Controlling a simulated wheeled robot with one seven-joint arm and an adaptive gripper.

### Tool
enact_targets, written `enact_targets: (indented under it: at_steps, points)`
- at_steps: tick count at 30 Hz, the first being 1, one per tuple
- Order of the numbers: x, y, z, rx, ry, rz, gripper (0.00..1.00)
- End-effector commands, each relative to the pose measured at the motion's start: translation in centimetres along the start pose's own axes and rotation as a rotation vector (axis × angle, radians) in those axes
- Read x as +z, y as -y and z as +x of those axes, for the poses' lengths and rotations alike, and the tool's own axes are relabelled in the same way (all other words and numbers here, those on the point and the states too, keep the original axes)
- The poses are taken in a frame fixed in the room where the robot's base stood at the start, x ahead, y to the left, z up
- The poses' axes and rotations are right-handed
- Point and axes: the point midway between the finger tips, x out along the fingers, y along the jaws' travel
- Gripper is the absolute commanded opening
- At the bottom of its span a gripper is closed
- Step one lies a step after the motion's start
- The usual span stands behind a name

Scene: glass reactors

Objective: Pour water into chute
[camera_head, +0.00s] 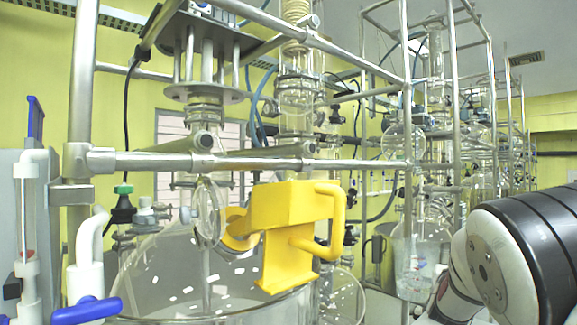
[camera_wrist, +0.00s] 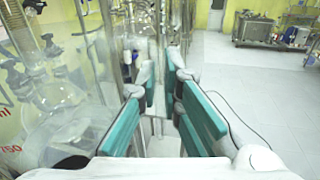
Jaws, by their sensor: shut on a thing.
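A yellow chute (camera_head: 288,220) with a pipe-like handle sits in the middle of the head view. Its rounded spout is at the round glass port (camera_head: 209,214) of a large clear reactor vessel (camera_head: 165,275). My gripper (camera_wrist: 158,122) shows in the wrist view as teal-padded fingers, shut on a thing. A clear vessel with red marks, among them "750" and "ml" (camera_wrist: 30,115), fills the left of that view, close to the camera. I take it as the held thing, though its contact with the pads is unclear. Its water level cannot be made out.
Steel frame bars (camera_head: 250,163) cross above the chute. A blue-handled valve (camera_head: 87,309) is at lower left. More glass reactors (camera_head: 430,215) stand at the right, behind my arm. The wrist view shows open floor (camera_wrist: 265,90) on its right, with a dark cable across it.

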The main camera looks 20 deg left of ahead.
Motion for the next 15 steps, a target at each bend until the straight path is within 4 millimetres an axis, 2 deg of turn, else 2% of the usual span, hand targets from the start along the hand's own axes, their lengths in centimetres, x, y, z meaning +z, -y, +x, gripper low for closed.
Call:
enact_targets:
  at_steps: [1, 8, 15]
  points:
    - [2.4, -0.4, 0.1, 0.014, 0.009, 0.008, 0.0]
    - [9.9, -2.5, 0.7, 0.09, 0.005, 0.008, 0.0]
    - [17.8, -4.3, -0.1, 0.18, 0.001, 0.009, 0.0]
